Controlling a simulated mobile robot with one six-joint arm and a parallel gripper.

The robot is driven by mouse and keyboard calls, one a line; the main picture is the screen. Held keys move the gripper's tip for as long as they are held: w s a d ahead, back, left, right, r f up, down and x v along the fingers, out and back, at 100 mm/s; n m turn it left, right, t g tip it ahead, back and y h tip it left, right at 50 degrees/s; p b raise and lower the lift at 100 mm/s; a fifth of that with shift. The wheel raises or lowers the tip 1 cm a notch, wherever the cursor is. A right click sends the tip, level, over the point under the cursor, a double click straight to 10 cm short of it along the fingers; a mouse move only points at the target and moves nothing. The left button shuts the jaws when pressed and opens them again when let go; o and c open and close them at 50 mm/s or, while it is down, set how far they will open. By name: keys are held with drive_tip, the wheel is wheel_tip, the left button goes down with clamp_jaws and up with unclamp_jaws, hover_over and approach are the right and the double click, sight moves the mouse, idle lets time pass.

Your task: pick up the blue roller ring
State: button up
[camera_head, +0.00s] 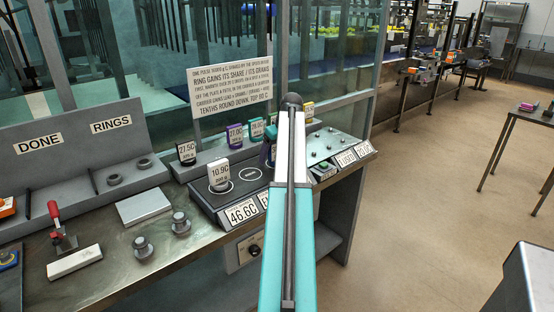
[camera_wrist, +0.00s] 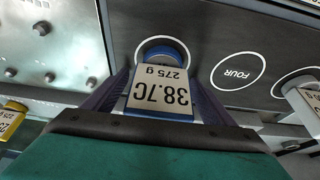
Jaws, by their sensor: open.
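The blue roller ring (camera_wrist: 178,47) shows in the wrist view at the upper middle, on a white-outlined circle of the grey panel. A card (camera_wrist: 158,98) reading 38.7C, 275 g, with a blue edge, stands in front of it and hides part of it. My gripper (camera_wrist: 162,76) is open, with one dark finger on each side of the card and ring. I cannot tell whether the fingers touch them.
An empty circle marked FOUR (camera_wrist: 239,72) lies beside the ring, with another tagged item (camera_wrist: 308,100) beyond. In the head view a 10.9C tagged item (camera_head: 219,174) stands on the console. A rack (camera_head: 90,150) marked DONE and RINGS is left. A glass screen stands behind.

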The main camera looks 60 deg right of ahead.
drive_tip(key=shift+c, duration=0.4)
drive_tip(key=c, duration=1.3)
drive_tip(key=shift+o, duration=0.2)
drive_tip(key=shift+r, duration=0.2)
drive_tip(key=shift+d+r, duration=0.1)
drive_tip(key=shift+r, duration=0.45)
drive_tip(key=shift+b+v, duration=0.3)
drive_tip(key=shift+v, duration=0.8)
drive_tip(key=s+d+r+b, duration=0.1)
drive_tip(key=s, duration=1.4)
drive_tip(key=shift+d+r, duration=0.25)
drive_tip(key=shift+r, duration=0.05)
drive_tip(key=shift+s, duration=0.1)
